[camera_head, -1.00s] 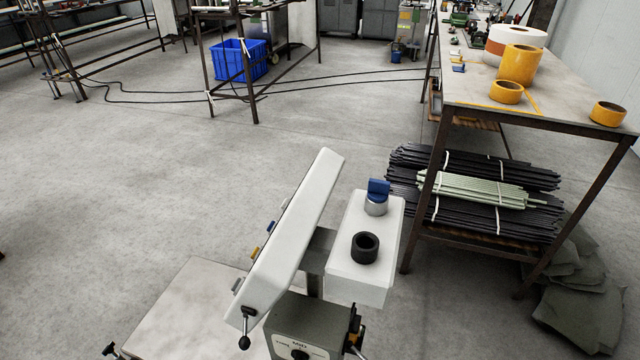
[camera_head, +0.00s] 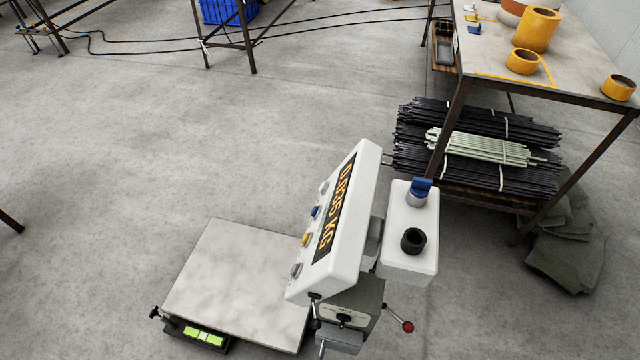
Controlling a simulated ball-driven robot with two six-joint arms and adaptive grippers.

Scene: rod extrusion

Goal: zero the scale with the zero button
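The scale's plate (camera_head: 235,275) lies low at bottom centre, a bare metal square with nothing on it. Its white display head (camera_head: 352,225) stands tilted at the plate's right side. Lit orange figures (camera_head: 340,200) run along its dark screen, ending in KG; they look like 0.095 or similar. A column of small buttons runs beside the screen: a blue one (camera_head: 315,211), a yellow one (camera_head: 305,239) and pale grey ones (camera_head: 296,270). Their labels are too small to read, so I cannot tell which is zero. Neither of my grippers is in view.
A white box (camera_head: 409,255) with a blue knob (camera_head: 420,188) and a black ring (camera_head: 413,240) stands right of the head. A red-tipped lever (camera_head: 407,327) sticks out below. A workbench (camera_head: 500,55) with tape rolls and rod bundles is at right.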

